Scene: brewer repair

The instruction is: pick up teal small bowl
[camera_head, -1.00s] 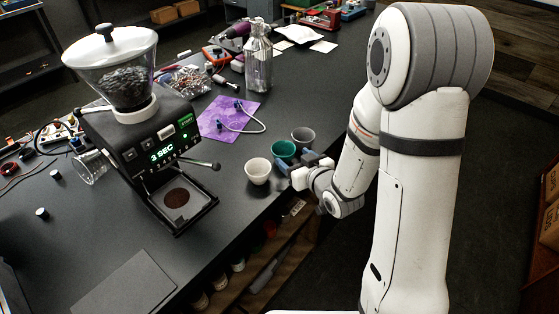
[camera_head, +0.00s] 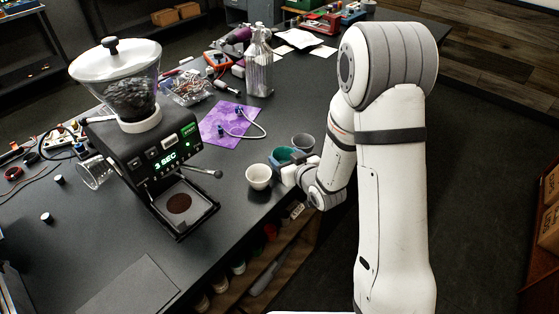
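The teal small bowl (camera_head: 281,154) stands at the table's front edge, between a white cup and a grey cup. Its right and lower parts are partly hidden by my gripper (camera_head: 289,163). My gripper reaches in from the right, low over the table edge, with its fingers at the teal bowl. A bluish finger part overlaps the bowl's right side. The fingers are too small and covered to tell whether they touch the bowl or are closed on it.
The white cup (camera_head: 259,177) is close on the left of my gripper, and the grey cup (camera_head: 303,143) is just behind it. A coffee grinder (camera_head: 158,150) stands to the left.

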